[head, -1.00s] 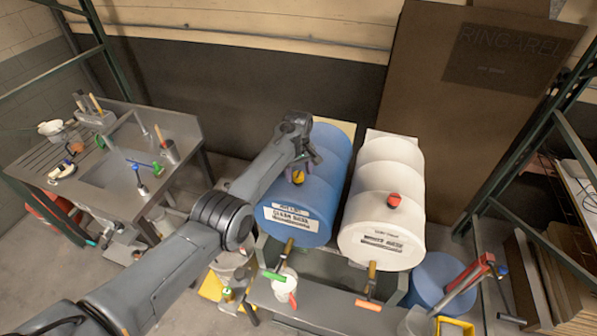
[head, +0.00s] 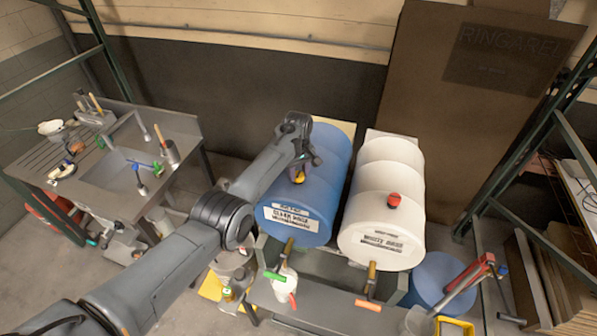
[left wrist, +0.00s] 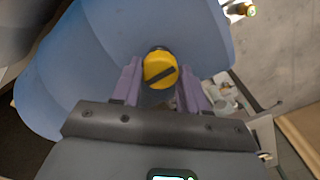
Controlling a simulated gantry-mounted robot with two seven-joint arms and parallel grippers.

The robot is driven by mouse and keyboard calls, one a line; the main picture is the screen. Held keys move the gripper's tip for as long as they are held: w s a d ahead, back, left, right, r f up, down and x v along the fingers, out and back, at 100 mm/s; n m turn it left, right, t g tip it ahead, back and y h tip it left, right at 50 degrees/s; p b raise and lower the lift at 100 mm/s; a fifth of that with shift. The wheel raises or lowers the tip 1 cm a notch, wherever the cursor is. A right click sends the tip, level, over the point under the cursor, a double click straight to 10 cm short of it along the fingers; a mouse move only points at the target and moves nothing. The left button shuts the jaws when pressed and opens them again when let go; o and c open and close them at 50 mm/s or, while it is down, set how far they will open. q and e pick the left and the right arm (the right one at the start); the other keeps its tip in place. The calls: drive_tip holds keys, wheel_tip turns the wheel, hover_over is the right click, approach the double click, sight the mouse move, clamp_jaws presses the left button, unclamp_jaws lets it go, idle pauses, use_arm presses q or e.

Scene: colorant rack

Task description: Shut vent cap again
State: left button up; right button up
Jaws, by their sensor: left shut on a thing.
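The blue drum (head: 330,185) lies on its side on a rack, with a yellow vent cap (head: 298,177) on top near its front end. My left gripper (head: 299,172) reaches down to this cap from above. In the left wrist view the round yellow cap (left wrist: 160,70), with a dark slot across it, sits between the two purple fingers, and the gripper is shut on it. The blue drum (left wrist: 95,60) fills much of the space behind. The cap's seat is hidden. My right gripper is not in view.
A white drum (head: 385,175) with a red cap (head: 394,200) lies close on the right. Taps with a green handle (head: 274,276) and an orange handle (head: 368,305) stick out in front. A sink bench (head: 120,170) stands at left, and a tall brown panel (head: 450,130) behind.

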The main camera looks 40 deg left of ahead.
use_arm(q)
drive_tip(key=m, duration=0.3)
drive_tip(key=shift+m+p, duration=0.4)
drive_tip(key=m, duration=0.9)
drive_tip(key=shift+m, duration=0.4)
drive_tip(key=m+b, duration=0.1)
drive_tip(key=m, duration=0.2)
drive_tip(key=shift+m, duration=0.5)
drive_tip(key=o, duration=1.1)
drive_tip(key=shift+c, duration=0.2)
